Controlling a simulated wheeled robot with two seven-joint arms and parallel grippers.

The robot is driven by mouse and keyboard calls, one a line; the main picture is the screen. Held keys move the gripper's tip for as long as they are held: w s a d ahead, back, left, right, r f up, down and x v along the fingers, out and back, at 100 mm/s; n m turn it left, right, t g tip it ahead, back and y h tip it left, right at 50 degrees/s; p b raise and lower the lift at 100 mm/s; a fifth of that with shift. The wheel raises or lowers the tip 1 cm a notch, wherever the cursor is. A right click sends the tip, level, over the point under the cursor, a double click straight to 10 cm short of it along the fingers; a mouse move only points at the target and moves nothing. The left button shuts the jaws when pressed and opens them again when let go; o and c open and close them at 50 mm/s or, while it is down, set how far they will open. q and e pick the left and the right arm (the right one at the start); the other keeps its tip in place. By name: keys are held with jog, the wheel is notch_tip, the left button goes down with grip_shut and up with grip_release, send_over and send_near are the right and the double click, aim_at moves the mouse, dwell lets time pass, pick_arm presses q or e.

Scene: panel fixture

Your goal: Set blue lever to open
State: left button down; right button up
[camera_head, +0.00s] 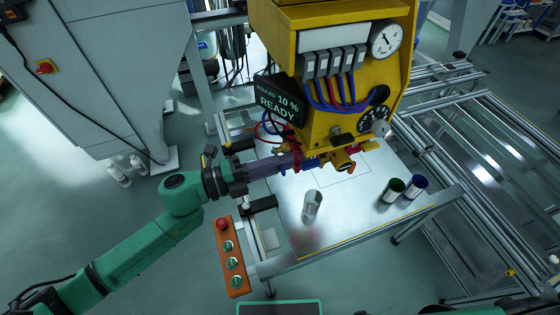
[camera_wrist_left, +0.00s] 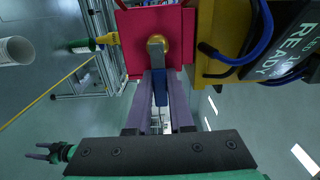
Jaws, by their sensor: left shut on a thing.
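The blue lever (camera_head: 313,163) sits on the underside of the yellow panel fixture (camera_head: 330,110). My left gripper (camera_head: 296,162) reaches it from the left, and its purple fingers are shut on the lever. In the left wrist view the blue lever (camera_wrist_left: 160,88) lies between the two fingers (camera_wrist_left: 159,105). Its grey stem runs to a brass pivot (camera_wrist_left: 157,46) in front of a red plate (camera_wrist_left: 180,25). The lever's far end is partly hidden by the fingers. My right gripper (camera_wrist_left: 40,151) shows small at the lower left of the wrist view, apparently open and empty.
A metal cup (camera_head: 312,203), a green can (camera_head: 392,190) and a blue can (camera_head: 415,186) stand on the table (camera_head: 345,225). An orange button box (camera_head: 230,257) is at the table's left edge. A display (camera_head: 279,101) reads "10 %" and "READY".

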pick_arm(q)
jog(key=c, duration=0.8)
grip_release()
jog(key=b+v, duration=0.4)
jog(key=v, duration=1)
jog(key=shift+a, duration=0.3)
